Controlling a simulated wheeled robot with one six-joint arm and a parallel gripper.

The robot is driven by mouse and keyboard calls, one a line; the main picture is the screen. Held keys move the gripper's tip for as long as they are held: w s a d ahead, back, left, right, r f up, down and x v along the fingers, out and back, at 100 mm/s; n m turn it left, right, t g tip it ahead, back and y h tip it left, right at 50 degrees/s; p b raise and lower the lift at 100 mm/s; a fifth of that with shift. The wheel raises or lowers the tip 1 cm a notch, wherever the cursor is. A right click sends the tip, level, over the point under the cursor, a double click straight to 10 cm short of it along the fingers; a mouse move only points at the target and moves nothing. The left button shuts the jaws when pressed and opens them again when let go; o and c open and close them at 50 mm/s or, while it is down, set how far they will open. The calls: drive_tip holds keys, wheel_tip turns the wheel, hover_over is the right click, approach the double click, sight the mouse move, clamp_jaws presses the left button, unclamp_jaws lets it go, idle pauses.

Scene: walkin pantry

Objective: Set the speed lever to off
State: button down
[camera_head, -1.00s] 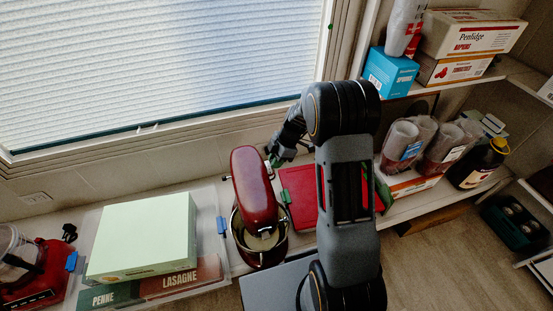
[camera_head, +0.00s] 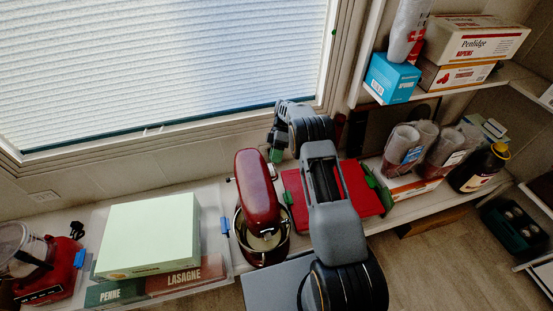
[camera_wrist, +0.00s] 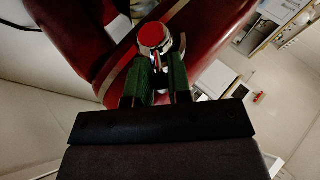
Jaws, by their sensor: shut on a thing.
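The red stand mixer (camera_head: 257,190) stands on the counter with its steel bowl under the tilted-looking head. In the wrist view its glossy red body (camera_wrist: 85,35) with a silver band fills the upper left. The speed lever (camera_wrist: 153,40), a red knob with a silver rim and thin stem, shows between my fingertips. My gripper (camera_wrist: 159,72), with green fingers, is shut on it. In the head view my gripper (camera_head: 275,156) is at the mixer's upper right side, and the lever there is hidden or too small to tell.
A pale green box (camera_head: 150,235) lies on pasta boxes in a clear tray left of the mixer. A red flat item (camera_head: 365,190) lies to the right, partly under my arm. Cups (camera_head: 403,145) and a dark bottle (camera_head: 478,168) stand further right. The window is behind.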

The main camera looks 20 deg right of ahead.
drive_tip(key=shift+w+f+g, duration=0.1)
drive_tip(key=shift+g, duration=0.2)
idle(0.4)
drive_tip(key=c, duration=1.1)
unclamp_jaws()
